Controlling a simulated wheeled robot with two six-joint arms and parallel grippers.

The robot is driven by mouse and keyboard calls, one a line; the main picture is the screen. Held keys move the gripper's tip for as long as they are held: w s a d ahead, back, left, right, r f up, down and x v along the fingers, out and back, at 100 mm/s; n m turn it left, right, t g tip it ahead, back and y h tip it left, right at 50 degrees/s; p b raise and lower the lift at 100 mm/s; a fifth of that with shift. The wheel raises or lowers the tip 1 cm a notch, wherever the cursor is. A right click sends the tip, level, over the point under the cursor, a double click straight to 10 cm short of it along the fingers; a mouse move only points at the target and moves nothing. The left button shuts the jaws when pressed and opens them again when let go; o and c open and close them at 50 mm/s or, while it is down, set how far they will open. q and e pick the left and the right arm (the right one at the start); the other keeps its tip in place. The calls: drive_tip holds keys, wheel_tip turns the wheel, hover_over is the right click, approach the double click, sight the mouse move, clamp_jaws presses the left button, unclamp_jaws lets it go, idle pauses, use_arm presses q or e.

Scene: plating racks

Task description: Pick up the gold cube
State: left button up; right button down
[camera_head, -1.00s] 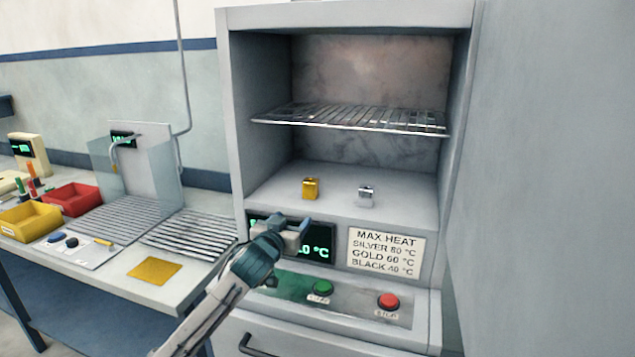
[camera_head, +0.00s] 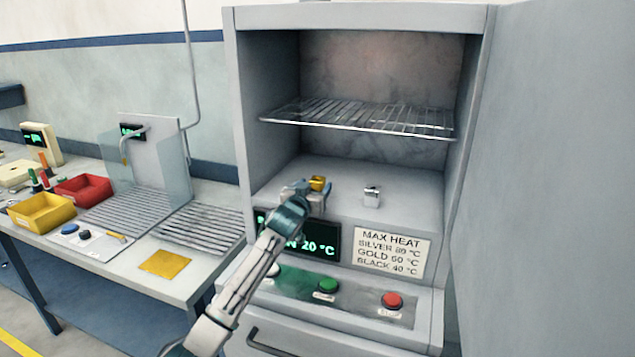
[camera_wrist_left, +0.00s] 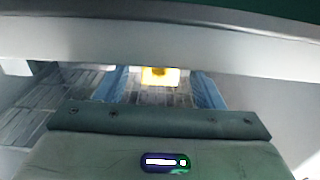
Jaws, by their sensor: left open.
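The gold cube (camera_head: 318,183) sits on the floor of the open oven chamber, left of a silver cube (camera_head: 372,196). My left gripper (camera_head: 309,187) reaches into the chamber at the gold cube and partly covers it. In the left wrist view the gold cube (camera_wrist_left: 160,76) shows between the two blue fingers (camera_wrist_left: 160,90), towards their far ends. The fingers are open with gaps on both sides of the cube. I cannot tell whether either finger touches it. My right gripper is not in view.
A wire shelf (camera_head: 360,117) spans the chamber above the cubes. The oven's front panel has a display (camera_head: 318,240), a MAX HEAT label (camera_head: 391,253), a green button (camera_head: 328,286) and a red button (camera_head: 392,300). A bench with a red bin (camera_head: 84,189) and yellow bin (camera_head: 42,213) stands left.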

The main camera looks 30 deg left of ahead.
use_arm(q)
drive_tip(key=shift+w+a+f, duration=0.1)
drive_tip(key=shift+w, duration=0.3)
clamp_jaws()
